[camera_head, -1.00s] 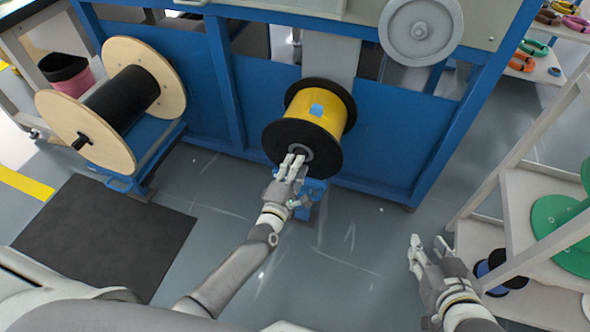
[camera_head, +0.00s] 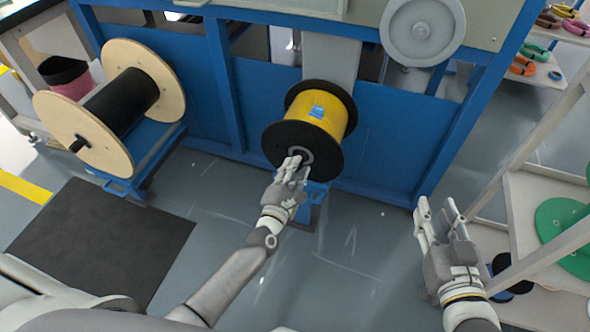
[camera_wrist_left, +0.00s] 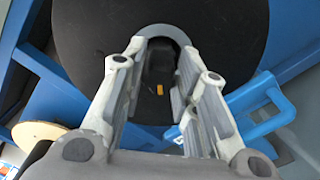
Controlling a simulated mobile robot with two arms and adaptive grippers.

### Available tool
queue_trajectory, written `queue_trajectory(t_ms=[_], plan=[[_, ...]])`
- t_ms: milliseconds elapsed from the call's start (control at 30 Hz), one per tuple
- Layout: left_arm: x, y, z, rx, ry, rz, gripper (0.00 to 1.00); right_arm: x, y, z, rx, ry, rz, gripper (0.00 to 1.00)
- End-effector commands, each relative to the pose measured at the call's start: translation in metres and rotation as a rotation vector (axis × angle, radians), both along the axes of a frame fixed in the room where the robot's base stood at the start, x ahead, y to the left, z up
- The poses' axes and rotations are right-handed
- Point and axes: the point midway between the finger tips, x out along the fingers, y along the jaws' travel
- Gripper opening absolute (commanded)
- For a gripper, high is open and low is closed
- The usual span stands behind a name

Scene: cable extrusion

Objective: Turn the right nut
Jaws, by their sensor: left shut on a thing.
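A spool with black flanges and yellow cable (camera_head: 337,112) is mounted low on the blue machine. A grey ring-shaped nut (camera_head: 306,155) sits at the centre of its front flange; it also shows in the left wrist view (camera_wrist_left: 168,33). My left gripper (camera_head: 294,166) is at the nut, its fingers on either side of it and shut on it. In the left wrist view, the left gripper's fingers (camera_wrist_left: 165,80) reach the flange centre, partly hiding the nut. My right gripper (camera_head: 439,210) is empty, its fingers apart, in free space near the shelf.
A wooden-flanged spool with black cable (camera_head: 118,103) stands at the left on a blue stand. A white shelf (camera_head: 530,205) with green and dark spools is close on the right. A blue bracket (camera_wrist_left: 262,120) is beside the fingers.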

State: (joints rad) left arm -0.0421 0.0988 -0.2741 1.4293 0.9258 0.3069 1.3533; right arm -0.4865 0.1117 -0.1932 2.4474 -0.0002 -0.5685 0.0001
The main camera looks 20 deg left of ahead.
Motion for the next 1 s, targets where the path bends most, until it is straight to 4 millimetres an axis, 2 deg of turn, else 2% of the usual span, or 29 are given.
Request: queue_trajectory(t_ms=[133, 167, 300, 600, 733, 867, 1000], plan=[[-0.001, 0.0, -0.002, -0.002, 0.004, -0.001, 0.04, 0.0, 0.0, 0.0, 0.0, 0.001, 0.0, 0.32], [-0.001, 0.0, -0.002, -0.002, 0.004, -0.001, 0.32, 0.0, 0.0, 0.0, 0.0, 0.001, 0.0, 0.32], [-0.001, 0.0, -0.002, -0.001, 0.003, -0.001, 0.49, 0.0, 0.0, 0.0, -0.001, 0.002, -0.001, 0.32], [-0.001, 0.0, 0.0, 0.0, 0.001, -0.001, 0.49, 0.0, 0.0, 0.0, 0.0, 0.0, 0.001, 0.32], [-0.007, 0.0, -0.001, 0.0, 0.001, -0.001, 0.49, 0.0, 0.0, 0.0, 0.0, 0.0, 0.001, 0.32], [-0.023, 0.001, -0.002, 0.001, 0.004, 0.0, 0.49, 0.0, 0.0, 0.0, 0.0, 0.0, 0.001, 0.32], [-0.05, 0.002, -0.002, 0.001, 0.004, 0.0, 0.49, 0.0, 0.0, 0.0, 0.0, 0.001, 0.0, 0.32]])
